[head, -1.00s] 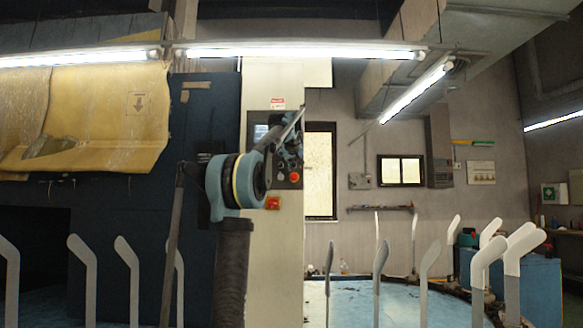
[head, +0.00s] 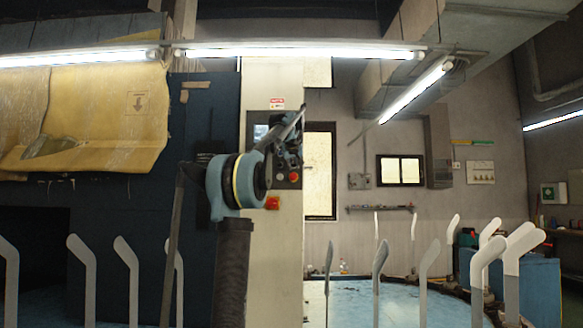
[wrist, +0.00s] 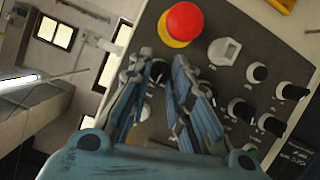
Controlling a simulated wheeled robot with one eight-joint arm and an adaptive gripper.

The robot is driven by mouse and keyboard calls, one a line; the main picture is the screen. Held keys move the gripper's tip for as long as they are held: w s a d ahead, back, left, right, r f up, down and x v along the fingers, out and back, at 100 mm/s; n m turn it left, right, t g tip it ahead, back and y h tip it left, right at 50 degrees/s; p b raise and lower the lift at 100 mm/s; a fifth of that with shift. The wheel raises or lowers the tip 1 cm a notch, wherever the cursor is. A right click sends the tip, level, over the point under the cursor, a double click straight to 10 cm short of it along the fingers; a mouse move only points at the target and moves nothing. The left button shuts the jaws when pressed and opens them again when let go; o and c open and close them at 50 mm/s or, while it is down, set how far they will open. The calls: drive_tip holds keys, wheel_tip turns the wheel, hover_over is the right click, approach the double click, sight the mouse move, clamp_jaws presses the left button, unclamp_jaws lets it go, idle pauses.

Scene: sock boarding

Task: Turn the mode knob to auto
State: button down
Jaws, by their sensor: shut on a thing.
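The dark control panel (wrist: 255,25) fills the right of the wrist view, tilted in the picture, with several knobs and a red button. My gripper (wrist: 157,71) is at the panel with its two blue-grey fingers closed around a small knob (wrist: 158,70). The fingers hide most of that knob, so its pointer cannot be read. I cannot read a label that tells which knob is the mode knob. A pale selector knob (wrist: 224,50) stands free to the right of the fingers. In the head view my gripper (head: 291,150) is in front of the panel, and my arm hides part of it.
A red emergency button (wrist: 184,22) on a yellow base sits close above the fingers. Several black knobs (wrist: 240,110) lie to the right. In the head view, upright pale sock boards (head: 483,265) stand in the foreground around the blue table (head: 350,300).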

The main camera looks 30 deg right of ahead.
drive_tip(key=shift+f, duration=0.1)
drive_tip(key=m+t+y, duration=0.1)
drive_tip(key=m, duration=0.2)
drive_tip(key=shift+s+d+y, duration=0.1)
drive_tip(key=shift+y, duration=0.3)
drive_tip(key=shift+s+d+f+m+t+y, duration=0.1)
drive_tip(key=shift+m+t+y, duration=0.6)
drive_tip(key=shift+m, duration=0.6)
drive_tip(key=c, duration=1.5)
unclamp_jaws()
drive_tip(key=shift+o, duration=0.2)
